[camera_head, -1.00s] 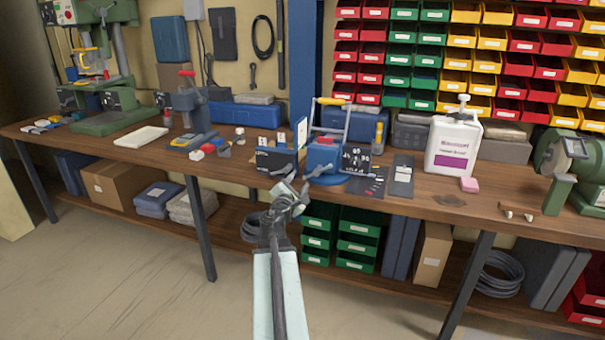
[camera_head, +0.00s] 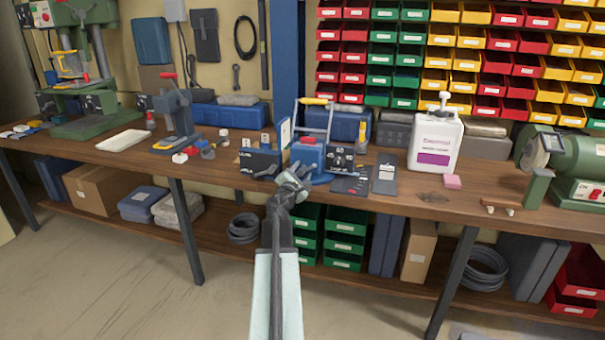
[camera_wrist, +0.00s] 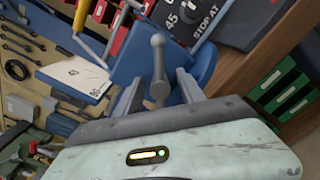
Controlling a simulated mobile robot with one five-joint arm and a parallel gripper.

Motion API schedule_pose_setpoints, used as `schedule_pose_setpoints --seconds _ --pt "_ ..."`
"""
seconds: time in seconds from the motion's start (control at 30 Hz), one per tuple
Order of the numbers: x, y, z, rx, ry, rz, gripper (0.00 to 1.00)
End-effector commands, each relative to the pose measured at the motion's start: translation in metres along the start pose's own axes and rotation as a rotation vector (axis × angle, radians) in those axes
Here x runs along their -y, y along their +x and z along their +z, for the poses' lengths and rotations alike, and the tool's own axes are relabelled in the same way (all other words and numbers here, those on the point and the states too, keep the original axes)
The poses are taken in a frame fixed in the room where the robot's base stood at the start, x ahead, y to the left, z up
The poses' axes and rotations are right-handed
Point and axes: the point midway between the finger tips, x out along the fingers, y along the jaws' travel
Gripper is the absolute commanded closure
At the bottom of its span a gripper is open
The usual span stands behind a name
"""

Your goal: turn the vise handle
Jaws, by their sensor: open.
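The blue vise (camera_head: 308,155) stands near the front edge of the workbench, with my gripper (camera_head: 290,183) right in front of its lower part. In the wrist view the vise's blue body (camera_wrist: 140,58) fills the upper middle. The grey vise handle (camera_wrist: 158,62), a bar with rounded ends, shows in the wrist view between the two fingers of my gripper (camera_wrist: 158,93). The fingers are open, one on each side of the bar. I cannot tell whether either touches it. In the head view my gripper largely hides the handle.
A white jug (camera_head: 436,143) stands farther right. The bench front edge lies under my gripper.

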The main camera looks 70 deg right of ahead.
Motion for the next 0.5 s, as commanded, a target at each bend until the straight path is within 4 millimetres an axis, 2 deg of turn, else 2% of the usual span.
schedule_pose_setpoints --seconds 0.13,0.3,0.5 --pt "0.0003 -0.0008 0.0003 0.0 0.0 0.0 0.54" --pt "0.0005 -0.0008 0.0005 0.0 0.0 0.0 1.0" --pt "0.0036 0.0003 0.0035 0.005 0.006 -0.005 1.0"
